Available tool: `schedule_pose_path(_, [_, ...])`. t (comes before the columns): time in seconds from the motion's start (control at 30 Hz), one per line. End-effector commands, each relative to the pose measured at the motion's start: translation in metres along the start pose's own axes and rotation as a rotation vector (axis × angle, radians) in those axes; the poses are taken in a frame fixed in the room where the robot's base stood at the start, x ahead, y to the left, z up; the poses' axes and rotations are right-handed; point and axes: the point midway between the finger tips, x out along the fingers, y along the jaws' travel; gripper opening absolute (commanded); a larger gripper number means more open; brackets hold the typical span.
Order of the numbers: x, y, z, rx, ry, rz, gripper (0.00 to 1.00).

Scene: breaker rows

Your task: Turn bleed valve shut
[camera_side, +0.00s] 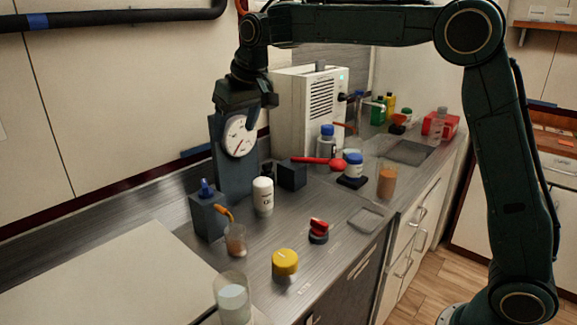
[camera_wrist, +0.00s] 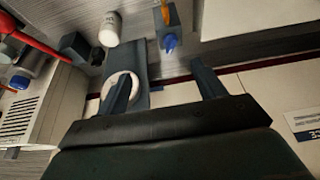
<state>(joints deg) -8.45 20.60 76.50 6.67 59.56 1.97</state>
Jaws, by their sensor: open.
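No part is clearly labelled as the bleed valve. A grey box with a blue knob on top (camera_side: 206,190) and an orange lever or spout (camera_side: 224,212) stands at the front left of the counter; the blue knob (camera_wrist: 169,43) and the orange part also show at the top of the wrist view. A grey stand (camera_side: 235,180) with a white round gauge (camera_side: 238,137) is behind it. My gripper (camera_side: 250,104) is open and empty, close above the gauge in the side view. In the wrist view my fingers (camera_wrist: 163,88) are apart, one partly covering the gauge.
A red lever (camera_side: 318,161) extends right from a dark box (camera_side: 291,176). A white vented unit (camera_side: 308,108) stands behind.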

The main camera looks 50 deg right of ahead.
Motion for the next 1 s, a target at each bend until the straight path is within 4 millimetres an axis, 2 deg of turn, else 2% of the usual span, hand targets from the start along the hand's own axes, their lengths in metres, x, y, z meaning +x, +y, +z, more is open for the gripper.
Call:
schedule_pose_path(0.6, [-0.052, 0.022, 0.057, -0.001, 0.017, 0.000, 0.69])
schedule_pose_path(1.0, [-0.069, 0.030, 0.086, -0.001, 0.025, 0.000, 0.69])
